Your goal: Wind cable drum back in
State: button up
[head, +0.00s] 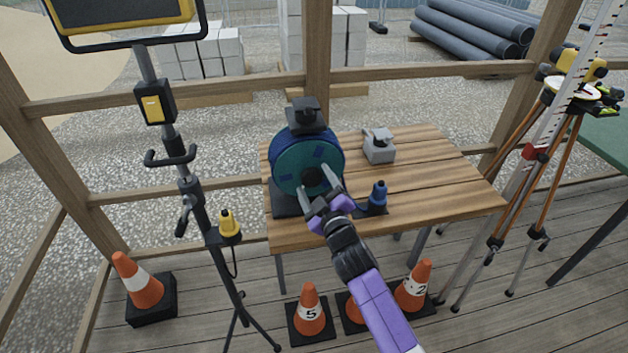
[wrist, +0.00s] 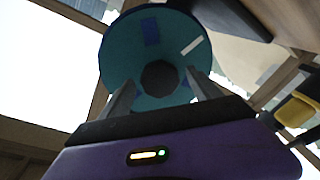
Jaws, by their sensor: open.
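The cable drum (head: 291,156) is a teal and blue disc with a dark round hub. It stands upright on a dark base at the left of the wooden table (head: 430,170). My gripper (head: 320,190) is in front of the drum's face, fingers pointing at it. In the wrist view the drum (wrist: 118,55) fills the upper middle, and the dark round hub (wrist: 160,77) lies between the two fingertips of my gripper (wrist: 160,85). The fingers are apart, one on each side of the hub. I cannot tell whether they touch it.
A blue plug-like piece (head: 377,195) on a dark base stands right of my gripper. A grey box (head: 379,146) sits behind it on the table. A lamp stand (head: 190,180) is at left, a tripod (head: 560,140) at right. Cones (head: 309,309) stand below the table.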

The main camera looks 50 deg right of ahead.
jog(key=shift+w+d, duration=0.2)
jog(key=shift+w, duration=0.1)
grip_shut()
